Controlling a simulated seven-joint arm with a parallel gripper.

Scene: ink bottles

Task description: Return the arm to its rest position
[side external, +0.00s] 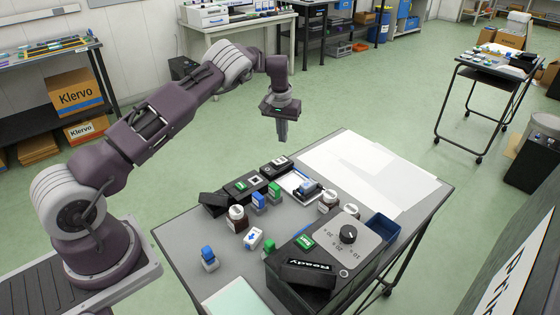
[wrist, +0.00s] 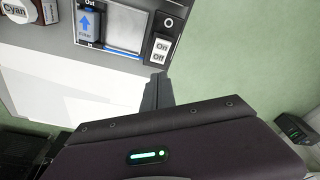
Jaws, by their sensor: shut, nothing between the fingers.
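My gripper (side external: 282,137) hangs from my raised arm with its fingers pointing down, past the far edge of the grey work table (side external: 184,258). The fingers are together and hold nothing. In the wrist view the closed fingers (wrist: 157,92) show in front of a white sheet and the green floor. Nothing touches the gripper in either view.
On the table are bottles, including a Cyan one (wrist: 15,10), blue and green cartridges, black devices, a dial box (side external: 347,235) marked Ready, a blue bin (side external: 382,228) and white sheets (side external: 372,170). Air around my gripper is free. A wheeled cart (side external: 470,72) stands far right.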

